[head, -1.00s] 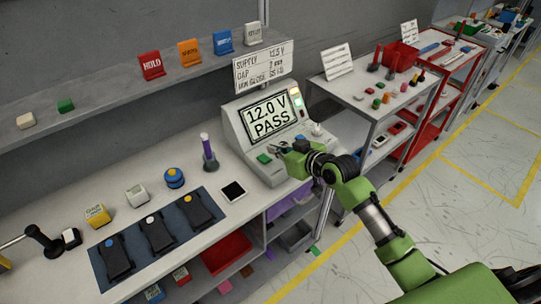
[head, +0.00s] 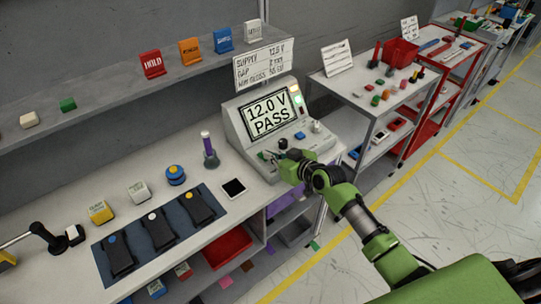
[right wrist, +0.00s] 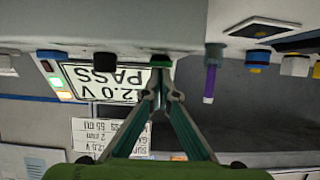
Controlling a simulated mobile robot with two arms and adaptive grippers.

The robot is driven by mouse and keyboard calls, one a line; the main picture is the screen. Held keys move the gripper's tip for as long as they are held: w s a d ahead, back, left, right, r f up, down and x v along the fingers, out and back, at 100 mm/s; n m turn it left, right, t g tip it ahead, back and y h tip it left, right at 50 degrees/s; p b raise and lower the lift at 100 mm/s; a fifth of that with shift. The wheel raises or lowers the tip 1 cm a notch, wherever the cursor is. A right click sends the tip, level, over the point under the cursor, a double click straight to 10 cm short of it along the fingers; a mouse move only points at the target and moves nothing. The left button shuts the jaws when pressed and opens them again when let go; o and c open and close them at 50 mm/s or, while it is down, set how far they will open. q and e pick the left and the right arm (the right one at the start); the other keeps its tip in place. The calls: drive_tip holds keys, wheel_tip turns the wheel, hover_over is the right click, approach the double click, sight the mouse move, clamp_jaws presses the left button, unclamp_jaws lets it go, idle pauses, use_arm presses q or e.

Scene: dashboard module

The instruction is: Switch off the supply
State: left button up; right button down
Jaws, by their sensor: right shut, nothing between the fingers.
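The supply is a grey sloped console (head: 237,125) on the bench, its screen (head: 270,113) reading 12.0 V PASS. Its front panel carries a black knob (head: 283,143), a blue button (head: 299,135) and a pale knob (head: 316,127). A column of lights (head: 297,98) glows beside the screen. My right gripper (head: 280,159) is shut and empty, low at the panel's front near the black knob. The green control is partly hidden by the gripper. My left gripper is out of view.
A paper sign (head: 263,66) stands above the console. A grey shelf cart (head: 345,90) stands close on the right.

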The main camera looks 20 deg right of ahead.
drive_tip(key=f+b, duration=0.1)
drive_tip(key=b, duration=0.1)
drive_tip(key=shift+s+f+t+b, duration=0.15)
drive_tip(key=shift+f+t+b, duration=0.15)
drive_tip(key=shift+b, duration=0.4)
drive_tip(key=shift+r+p, duration=0.35)
drive_tip(key=shift+p, duration=0.05)
drive_tip(key=shift+r, duration=0.1)
drive_tip(key=shift+r+p, duration=0.7)
